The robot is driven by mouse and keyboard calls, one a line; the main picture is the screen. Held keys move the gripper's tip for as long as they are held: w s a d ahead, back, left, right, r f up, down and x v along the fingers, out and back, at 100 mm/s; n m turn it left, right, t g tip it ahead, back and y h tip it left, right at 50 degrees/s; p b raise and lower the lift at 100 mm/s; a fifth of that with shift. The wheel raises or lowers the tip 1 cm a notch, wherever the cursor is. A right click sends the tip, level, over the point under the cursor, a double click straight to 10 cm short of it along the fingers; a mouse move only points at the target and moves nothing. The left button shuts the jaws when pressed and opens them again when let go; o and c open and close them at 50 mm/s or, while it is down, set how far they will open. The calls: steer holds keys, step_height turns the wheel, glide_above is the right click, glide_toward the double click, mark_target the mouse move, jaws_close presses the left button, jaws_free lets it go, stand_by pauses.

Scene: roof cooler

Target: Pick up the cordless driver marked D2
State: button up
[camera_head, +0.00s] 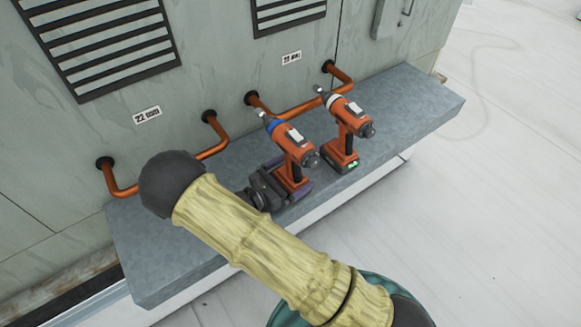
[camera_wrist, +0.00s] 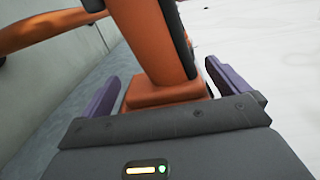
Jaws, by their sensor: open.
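Two orange and black cordless drivers stand upright on the grey ledge (camera_head: 415,100). The left driver (camera_head: 292,143) has a blue collar, and the right driver (camera_head: 347,112) has a white collar. No D2 mark is legible on either. My gripper (camera_head: 287,181) is at the lower part of the left driver. In the wrist view my gripper (camera_wrist: 165,92) is open, with one purple finger on each side of the orange driver body (camera_wrist: 148,45). Gaps show between the fingers and the driver. My gripper hides part of the left driver's base.
Orange pipes (camera_head: 310,107) run along the wall just behind the drivers. The grey wall has dark louvres (camera_head: 105,45) and small labels (camera_head: 147,115). The right driver stands close to the left one. The ledge's right end is clear.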

mark_target(289, 160)
steer(key=c, duration=1.8)
steer(key=shift+r, duration=0.1)
steer(key=shift+r, duration=0.1)
steer(key=shift+r+b, duration=0.55)
steer(key=shift+r, duration=4.35)
